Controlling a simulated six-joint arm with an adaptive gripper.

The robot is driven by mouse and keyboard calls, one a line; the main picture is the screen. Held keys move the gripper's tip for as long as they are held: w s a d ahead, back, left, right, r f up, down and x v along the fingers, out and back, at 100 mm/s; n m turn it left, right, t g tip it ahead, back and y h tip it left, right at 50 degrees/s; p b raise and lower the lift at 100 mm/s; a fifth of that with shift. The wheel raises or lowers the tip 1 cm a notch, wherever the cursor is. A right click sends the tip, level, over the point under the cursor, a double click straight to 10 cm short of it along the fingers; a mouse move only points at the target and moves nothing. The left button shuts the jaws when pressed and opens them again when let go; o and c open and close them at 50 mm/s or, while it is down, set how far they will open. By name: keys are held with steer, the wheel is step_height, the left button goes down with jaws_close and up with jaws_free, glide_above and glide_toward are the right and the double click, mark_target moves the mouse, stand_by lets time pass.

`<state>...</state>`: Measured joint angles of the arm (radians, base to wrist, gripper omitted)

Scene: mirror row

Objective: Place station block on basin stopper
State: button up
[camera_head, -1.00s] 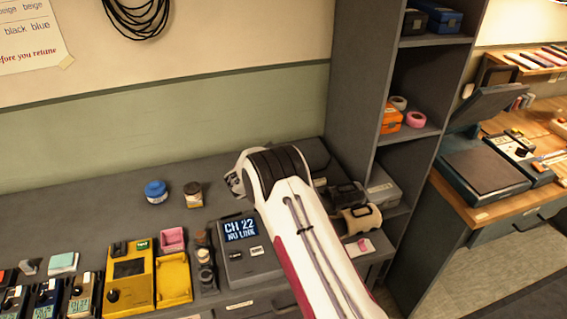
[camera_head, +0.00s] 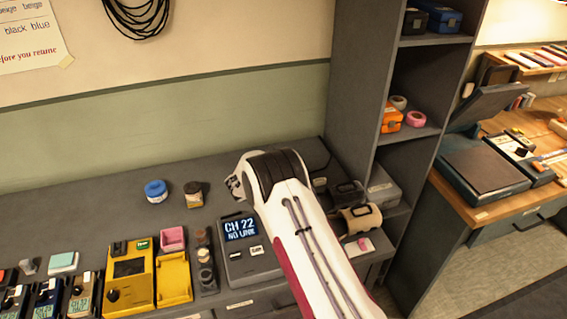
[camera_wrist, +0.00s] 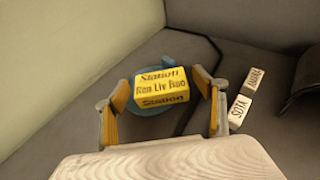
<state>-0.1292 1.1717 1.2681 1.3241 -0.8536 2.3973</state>
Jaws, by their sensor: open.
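A yellow block (camera_wrist: 162,88) with black lettering, "Station" on two faces, is in the middle of the wrist view. It sits on a round blue disc (camera_wrist: 146,107), which looks like the basin stopper and shows around the block's edges. My gripper (camera_wrist: 161,93) is open, with one finger on each side of the block. A gap shows on the right; contact on the left is hard to tell.
In the head view, a "CH 22 NO LINK" device (camera_head: 243,230), a blue round item (camera_head: 156,190) and yellow instruments (camera_head: 128,278) stand left of my arm. A grey shelf (camera_head: 354,120) rises on the right.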

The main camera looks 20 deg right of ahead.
steer(key=shift+r, duration=0.15)
steer(key=shift+s+a+r, duration=0.2)
steer(key=shift+s+a, duration=0.1)
steer(key=shift+a, duration=0.1)
steer(key=shift+v, duration=5.45)
steer(key=shift+s, duration=0.1)
steer(key=shift+r, duration=0.1)
